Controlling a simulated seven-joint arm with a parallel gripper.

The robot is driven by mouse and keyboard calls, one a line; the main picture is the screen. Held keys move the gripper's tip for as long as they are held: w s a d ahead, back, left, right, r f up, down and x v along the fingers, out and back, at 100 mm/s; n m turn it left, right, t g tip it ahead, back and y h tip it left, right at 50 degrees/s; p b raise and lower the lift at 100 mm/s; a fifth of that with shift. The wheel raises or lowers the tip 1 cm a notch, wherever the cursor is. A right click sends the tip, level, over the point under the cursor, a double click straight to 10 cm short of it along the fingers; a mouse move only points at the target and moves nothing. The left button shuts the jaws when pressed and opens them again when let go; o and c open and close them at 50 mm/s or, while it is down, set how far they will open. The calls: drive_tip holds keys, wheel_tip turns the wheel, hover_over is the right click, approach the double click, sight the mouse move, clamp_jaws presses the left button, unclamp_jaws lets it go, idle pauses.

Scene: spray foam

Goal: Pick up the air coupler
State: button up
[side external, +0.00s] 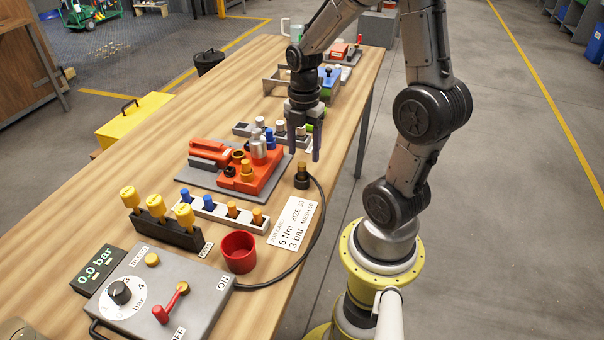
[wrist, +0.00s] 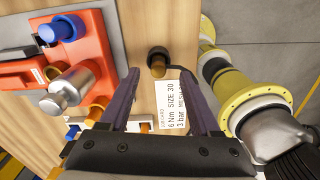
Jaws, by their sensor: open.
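The air coupler (side external: 301,176) is a short black piece with a brass-coloured end, standing on the table at the end of a black hose. In the wrist view the coupler (wrist: 157,62) shows between and just beyond the fingertips. My gripper (side external: 305,153) points down above the coupler, apart from it. In the wrist view my gripper (wrist: 159,74) has its two purple fingers spread wide with nothing held between them.
An orange spray unit (side external: 262,175) on a grey plate stands left of the coupler. A white job card (side external: 297,222) lies in front of it. A red cup (side external: 238,252), a rail of coloured pegs (side external: 220,212) and a grey control box (side external: 140,310) stand nearer. The table's right edge is close.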

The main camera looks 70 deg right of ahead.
sight(302, 164)
drive_tip(key=shift+w+a+f, duration=0.1)
drive_tip(key=shift+a+f, duration=0.05)
drive_tip(key=shift+f, duration=1.2)
drive_tip(key=shift+w+a+f, duration=0.1)
drive_tip(key=shift+f, duration=1.2)
clamp_jaws()
